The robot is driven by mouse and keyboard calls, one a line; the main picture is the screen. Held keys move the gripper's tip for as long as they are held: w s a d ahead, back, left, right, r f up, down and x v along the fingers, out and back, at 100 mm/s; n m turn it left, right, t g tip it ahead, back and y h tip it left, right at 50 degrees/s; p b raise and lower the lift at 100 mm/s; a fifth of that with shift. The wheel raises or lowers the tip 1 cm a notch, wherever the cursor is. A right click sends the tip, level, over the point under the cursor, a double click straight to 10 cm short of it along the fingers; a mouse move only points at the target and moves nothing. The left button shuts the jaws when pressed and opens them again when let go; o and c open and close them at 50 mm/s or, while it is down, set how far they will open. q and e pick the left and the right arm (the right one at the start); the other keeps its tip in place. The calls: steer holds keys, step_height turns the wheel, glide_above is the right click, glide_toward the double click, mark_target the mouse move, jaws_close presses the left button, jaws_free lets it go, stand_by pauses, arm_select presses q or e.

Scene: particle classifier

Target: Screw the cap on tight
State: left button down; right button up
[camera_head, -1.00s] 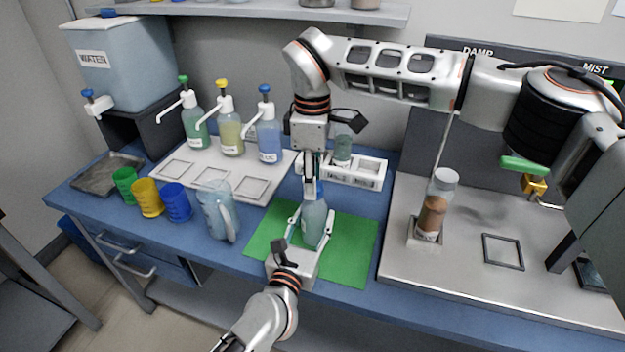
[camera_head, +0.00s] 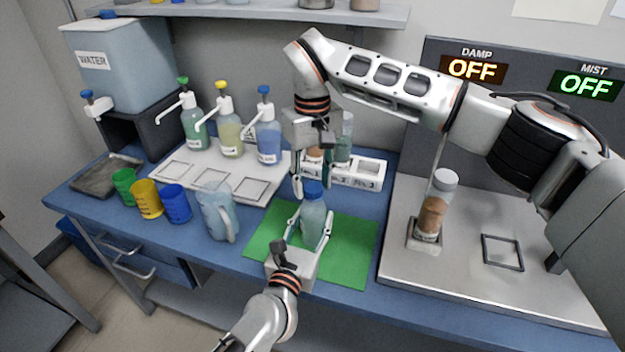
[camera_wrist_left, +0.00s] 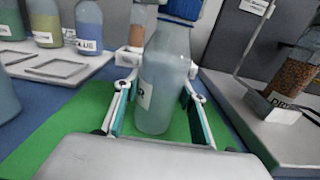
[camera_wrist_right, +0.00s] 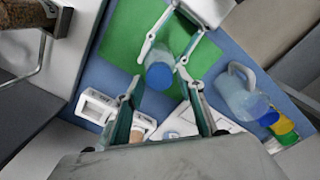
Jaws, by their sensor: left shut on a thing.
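A clear bottle (camera_head: 313,222) stands upright on the green mat (camera_head: 355,245) with a blue cap (camera_head: 313,188) on its neck. It shows in the left wrist view (camera_wrist_left: 165,85) between my left fingers. My left gripper (camera_head: 308,228) is shut on the bottle's body from the front. My right gripper (camera_head: 312,186) points down from above, its fingers open on either side of the cap. In the right wrist view the blue cap (camera_wrist_right: 188,58) sits beyond the open fingertips, apart from them. How tight the cap is cannot be seen.
Pump bottles (camera_head: 230,135) are behind on a white tray. A white rack (camera_head: 360,172) is behind the mat. A brown-filled jar (camera_head: 432,212) stands on the metal plate at right.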

stand_by(0.3)
steer(key=shift+r, duration=2.2)
steer(key=shift+c, duration=0.4)
